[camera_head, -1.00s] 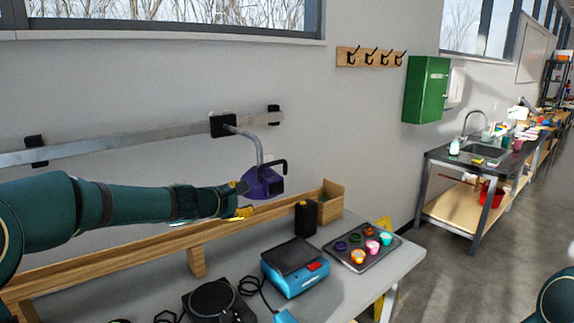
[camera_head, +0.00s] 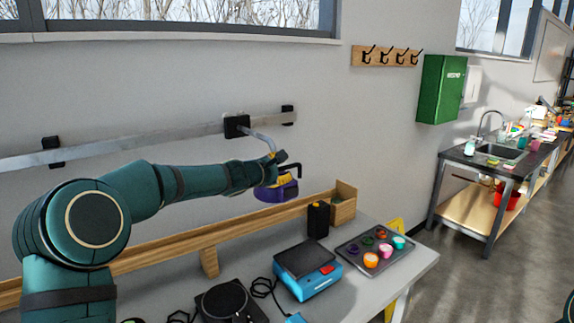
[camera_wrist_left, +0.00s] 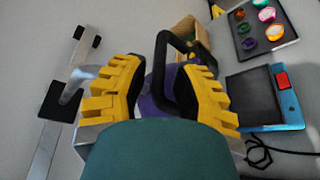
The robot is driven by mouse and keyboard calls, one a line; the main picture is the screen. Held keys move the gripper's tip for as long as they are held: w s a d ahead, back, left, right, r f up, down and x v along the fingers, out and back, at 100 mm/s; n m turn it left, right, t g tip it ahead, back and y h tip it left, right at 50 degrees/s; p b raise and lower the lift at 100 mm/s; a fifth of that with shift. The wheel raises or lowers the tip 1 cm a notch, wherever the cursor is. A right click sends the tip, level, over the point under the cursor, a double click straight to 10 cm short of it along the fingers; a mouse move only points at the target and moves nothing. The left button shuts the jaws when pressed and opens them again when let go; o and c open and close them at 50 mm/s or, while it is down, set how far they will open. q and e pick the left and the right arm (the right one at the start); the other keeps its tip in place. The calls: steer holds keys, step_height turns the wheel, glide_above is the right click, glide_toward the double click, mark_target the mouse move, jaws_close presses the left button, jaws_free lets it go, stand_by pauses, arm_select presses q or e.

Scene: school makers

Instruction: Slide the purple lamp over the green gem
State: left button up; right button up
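The purple lamp (camera_head: 275,192) hangs at the end of a bent grey arm from a slider (camera_head: 237,126) on the wall rail (camera_head: 150,136). It has a black loop handle (camera_head: 297,168). My left gripper (camera_head: 268,170) is at the lamp. In the left wrist view, its yellow-padded fingers (camera_wrist_left: 160,88) are spread on either side of the handle (camera_wrist_left: 160,55) and the purple body (camera_wrist_left: 158,98). A gap shows between the fingers; contact is unclear. Something green shows in the wooden box (camera_head: 346,191), but I cannot tell if it is the green gem.
A wooden ledge (camera_head: 240,224) runs along the wall below the lamp. On the table are a black container (camera_head: 318,220), a blue scale (camera_head: 307,271), a black round device (camera_head: 224,300) and a tray (camera_head: 401,262) with several small coloured cups. The wall beside the rail is clear.

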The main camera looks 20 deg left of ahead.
arm_select(q)
steer(key=shift+p+x, duration=0.45)
steer(key=shift+x, duration=1.1)
steer(key=shift+c, duration=0.2)
jaws_close()
